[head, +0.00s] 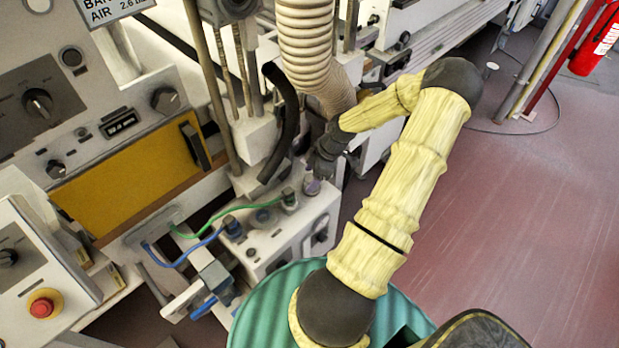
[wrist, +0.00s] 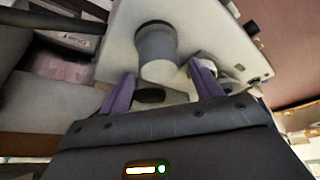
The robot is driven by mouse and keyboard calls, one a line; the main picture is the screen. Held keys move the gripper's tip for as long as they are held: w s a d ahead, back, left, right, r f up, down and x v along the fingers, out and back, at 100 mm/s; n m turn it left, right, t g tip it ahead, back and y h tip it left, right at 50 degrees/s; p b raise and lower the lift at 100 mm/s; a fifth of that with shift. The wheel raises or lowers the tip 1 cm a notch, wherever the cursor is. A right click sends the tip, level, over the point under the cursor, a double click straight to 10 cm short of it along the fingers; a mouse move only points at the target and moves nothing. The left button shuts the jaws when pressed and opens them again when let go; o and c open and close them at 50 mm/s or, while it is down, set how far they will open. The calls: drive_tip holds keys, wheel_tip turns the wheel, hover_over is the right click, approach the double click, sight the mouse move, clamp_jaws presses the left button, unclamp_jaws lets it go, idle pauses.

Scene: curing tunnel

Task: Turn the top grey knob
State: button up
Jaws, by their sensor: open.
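A grey cylindrical knob (wrist: 157,52) stands on a white box in the wrist view, just beyond and between my fingertips. My gripper (wrist: 162,72) is open, with one purple finger on each side below the knob; I cannot tell whether either touches it. In the head view my gripper (head: 312,184) points down over the far end of the white box (head: 285,232). There the gripper hides most of the spot beneath it, and I cannot make out this knob clearly.
Fittings with a green hose (head: 240,214) and a blue hose (head: 185,255) sit on the box beside my gripper. A dark knob (head: 321,236) is on its side. A black hose (head: 283,125) and a ribbed duct (head: 308,50) hang close by.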

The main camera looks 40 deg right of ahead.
drive_tip(key=shift+x, duration=1.15)
drive_tip(key=shift+s+d, duration=0.1)
drive_tip(key=shift+s, duration=0.05)
drive_tip(key=c, duration=1)
drive_tip(key=shift+o, duration=0.2)
drive_tip(key=shift+m+t+h, duration=0.3)
drive_tip(key=shift+m+t, duration=0.1)
drive_tip(key=shift+m, duration=0.8)
drive_tip(key=o, duration=1)
drive_tip(key=shift+c, duration=0.2)
drive_tip(key=v, duration=1.2)
